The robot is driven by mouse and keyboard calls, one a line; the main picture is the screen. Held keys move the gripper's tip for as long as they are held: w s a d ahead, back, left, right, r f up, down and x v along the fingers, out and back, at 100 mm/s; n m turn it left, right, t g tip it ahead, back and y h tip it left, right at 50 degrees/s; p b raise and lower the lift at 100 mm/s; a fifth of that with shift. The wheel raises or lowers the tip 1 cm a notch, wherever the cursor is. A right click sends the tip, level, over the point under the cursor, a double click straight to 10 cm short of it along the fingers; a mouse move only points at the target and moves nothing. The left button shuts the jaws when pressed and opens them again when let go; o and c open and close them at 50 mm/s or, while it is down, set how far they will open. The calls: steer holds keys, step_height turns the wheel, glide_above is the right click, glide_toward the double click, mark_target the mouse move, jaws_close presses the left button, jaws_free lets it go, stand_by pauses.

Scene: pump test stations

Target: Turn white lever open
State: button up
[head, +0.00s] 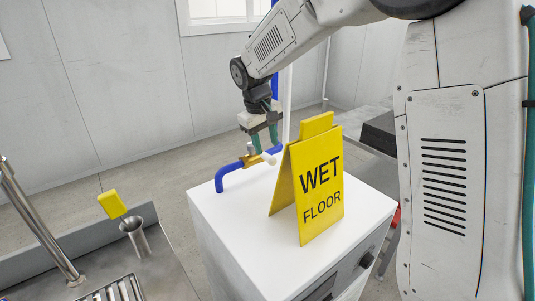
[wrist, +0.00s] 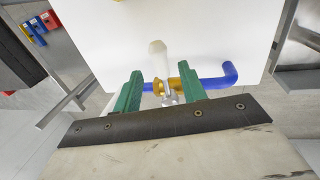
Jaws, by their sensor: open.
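The white lever (wrist: 158,50) has a rounded pale handle and sits on a brass valve (wrist: 175,84) in a blue pipe (wrist: 215,83). In the wrist view the lever runs across the pipe's line, with its end pointing up the picture. In the head view its white end (head: 268,157) shows beside the brass body, left of the yellow sign. My gripper (head: 263,137) is over the valve, its green fingers pointing down. In the wrist view my open gripper (wrist: 161,76) has one finger on each side of the lever's line. I cannot tell whether either finger touches it.
A yellow wet floor sign (head: 322,185) stands on the white cabinet (head: 240,218), close to the right of the valve. A metal counter (head: 160,265) with a cup (head: 134,236) and yellow block (head: 112,204) is at left. The cabinet's front left top is clear.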

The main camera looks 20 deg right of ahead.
mark_target(269, 156)
steer(key=shift+w+d+f, duration=0.1)
steer(key=shift+d+f, duration=0.15)
steer(key=shift+f, duration=0.9)
steer(key=shift+d+f, duration=0.2)
steer(key=shift+f, duration=0.9)
jaws_close()
